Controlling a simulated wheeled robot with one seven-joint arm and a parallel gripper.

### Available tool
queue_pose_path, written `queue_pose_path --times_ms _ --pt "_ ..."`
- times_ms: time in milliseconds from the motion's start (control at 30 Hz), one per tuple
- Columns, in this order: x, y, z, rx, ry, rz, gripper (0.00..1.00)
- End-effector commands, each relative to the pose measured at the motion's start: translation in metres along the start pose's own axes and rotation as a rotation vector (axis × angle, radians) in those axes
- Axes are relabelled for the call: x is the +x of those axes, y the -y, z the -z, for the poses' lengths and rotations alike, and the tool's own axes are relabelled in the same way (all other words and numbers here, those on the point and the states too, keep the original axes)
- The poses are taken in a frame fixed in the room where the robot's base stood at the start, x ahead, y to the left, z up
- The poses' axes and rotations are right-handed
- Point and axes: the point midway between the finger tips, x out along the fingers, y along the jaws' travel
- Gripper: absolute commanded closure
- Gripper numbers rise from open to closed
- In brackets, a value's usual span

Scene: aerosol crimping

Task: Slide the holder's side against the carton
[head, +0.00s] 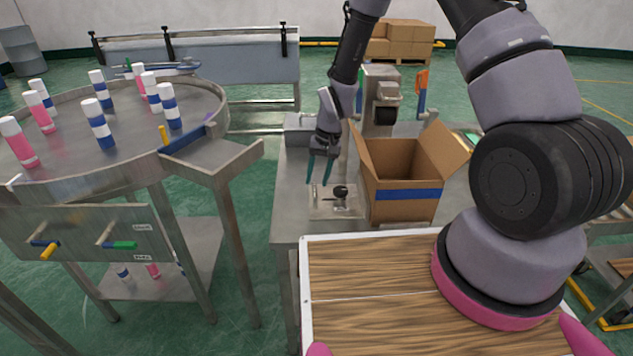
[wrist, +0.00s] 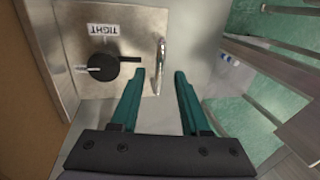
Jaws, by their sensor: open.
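The holder, a flat metal plate (head: 322,211) with a black knob (head: 341,191), lies on the steel table just left of the open brown carton (head: 408,207). In the wrist view the plate (wrist: 128,22) bears a TIGHT label and an upright metal handle (wrist: 161,62). The brown carton side (wrist: 30,110) runs along that view's left edge, close to the plate; I cannot tell whether they touch. My gripper (head: 317,184) is open above the plate's left part, pointing down. In the wrist view its green fingertips (wrist: 159,73) stand either side of the handle's near end.
A round table (head: 75,165) with several pink and blue-banded cans stands at left. A metal device (head: 382,95) stands behind the carton. A wood-topped surface (head: 370,290) lies in front. Bare steel tabletop (head: 290,220) shows left of the holder.

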Motion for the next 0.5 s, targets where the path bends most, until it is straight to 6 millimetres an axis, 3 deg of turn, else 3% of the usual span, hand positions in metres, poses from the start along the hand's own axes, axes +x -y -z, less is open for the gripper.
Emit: queue_pose_path --times_ms 300,500 --pt "-0.065 0.0 0.001 0.001 -0.004 0.001 0.54" --pt "-0.087 0.0 0.0 0.0 -0.001 0.0 0.54"
